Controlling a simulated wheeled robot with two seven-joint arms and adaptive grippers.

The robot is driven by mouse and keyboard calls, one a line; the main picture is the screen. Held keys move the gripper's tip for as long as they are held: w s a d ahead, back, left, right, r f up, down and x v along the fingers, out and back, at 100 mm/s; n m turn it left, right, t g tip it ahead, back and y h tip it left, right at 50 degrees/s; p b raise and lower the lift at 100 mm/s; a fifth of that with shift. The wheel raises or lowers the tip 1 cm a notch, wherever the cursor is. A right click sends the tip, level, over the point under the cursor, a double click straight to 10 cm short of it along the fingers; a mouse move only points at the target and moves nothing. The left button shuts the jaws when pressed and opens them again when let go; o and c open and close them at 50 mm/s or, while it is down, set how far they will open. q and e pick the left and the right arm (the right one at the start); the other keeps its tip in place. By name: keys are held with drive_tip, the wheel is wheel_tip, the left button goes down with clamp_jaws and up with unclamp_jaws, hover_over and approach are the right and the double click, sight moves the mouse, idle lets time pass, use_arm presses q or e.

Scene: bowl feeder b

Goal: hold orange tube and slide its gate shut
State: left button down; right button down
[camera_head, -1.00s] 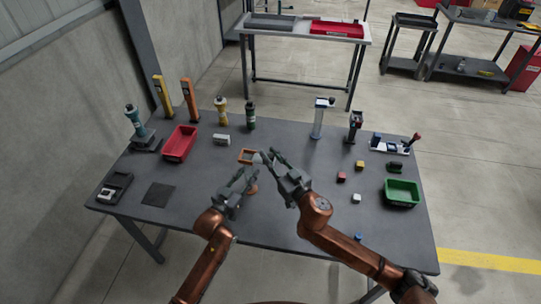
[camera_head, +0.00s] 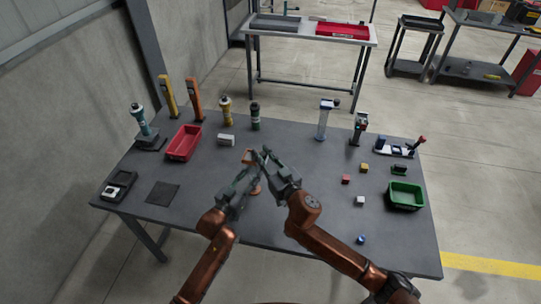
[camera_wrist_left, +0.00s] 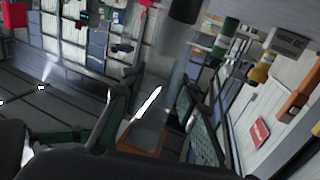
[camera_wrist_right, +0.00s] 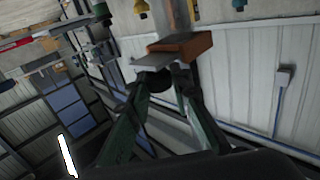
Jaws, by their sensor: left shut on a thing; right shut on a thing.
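The orange tube stands upright between my grippers, with an orange foot (camera_head: 255,190) and an orange head (camera_head: 248,157). My left gripper (camera_head: 243,181) is shut on its clear body, below the head; the head also shows in the left wrist view (camera_wrist_left: 140,140). My right gripper (camera_head: 261,156) is shut on the grey gate at the head's right side. In the right wrist view the gate (camera_wrist_right: 152,61) is a flat grey plate sticking out of the orange head (camera_wrist_right: 185,46), between the fingertips. The fingers partly hide the tube and gate.
A blue tube (camera_head: 322,122) stands behind, to the right. A red bin (camera_head: 183,143) is at the left and a green bin (camera_head: 420,195) at the right. Several small cubes lie near the green bin.

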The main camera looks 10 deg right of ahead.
use_arm(q)
drive_tip(key=shift+s+d, duration=0.1)
drive_tip(key=shift+d, duration=0.1)
use_arm(e)
drive_tip(key=c, duration=1.7)
unclamp_jaws()
use_arm(q)
drive_tip(key=shift+a, duration=0.1)
use_arm(e)
drive_tip(key=v, duration=1.2)
use_arm(q)
drive_tip(key=c, duration=1.4)
unclamp_jaws()
drive_tip(key=shift+c, duration=0.2)
